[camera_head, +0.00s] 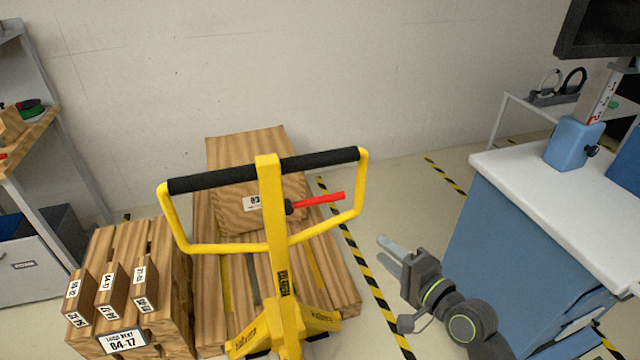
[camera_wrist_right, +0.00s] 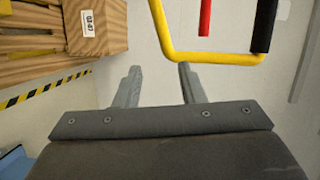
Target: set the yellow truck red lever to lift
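The yellow pallet truck (camera_head: 268,225) stands in the middle of the head view, its handle loop upright with a black grip bar across the top. The red lever (camera_head: 322,199) sticks out to the right from the handle's centre post, tilted slightly up at its tip. In the right wrist view the red lever (camera_wrist_right: 205,15) shows at the top edge, beside the yellow handle frame (camera_wrist_right: 215,58). My right gripper (camera_head: 392,247) is to the right of and below the handle, apart from it. Its fingers (camera_wrist_right: 160,85) are spread with nothing between them. My left gripper is not in view.
A wooden pallet (camera_head: 340,283) with a labelled wooden box (camera_head: 240,215) lies behind the truck. A wooden crate (camera_head: 185,330) with small labelled blocks stands at left. A blue cart (camera_head: 500,235) with a white top stands close to my right arm. Striped floor tape (camera_head: 372,275) runs between.

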